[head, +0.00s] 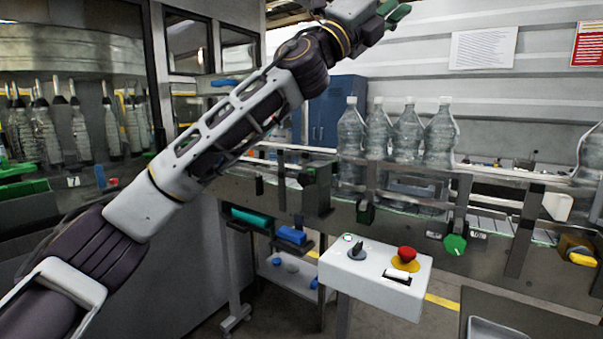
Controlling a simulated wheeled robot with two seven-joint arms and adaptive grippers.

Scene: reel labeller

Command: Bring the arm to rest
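My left arm (240,115) comes in from the lower left and reaches diagonally up across the view. Its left gripper (394,12) is at the top edge, partly cut off, in front of the pale wall panels and above the bottles. Green fingertip parts show, but the gap between the fingers is not clear. I see nothing held in it. My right arm and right gripper are not in view.
Several clear bottles (408,135) stand on the conveyor (490,178) below the gripper. A white control box (375,275) with a red button (406,254) and black knob (357,250) stands in front. A glass-fronted machine (75,120) is at left, partly behind my arm.

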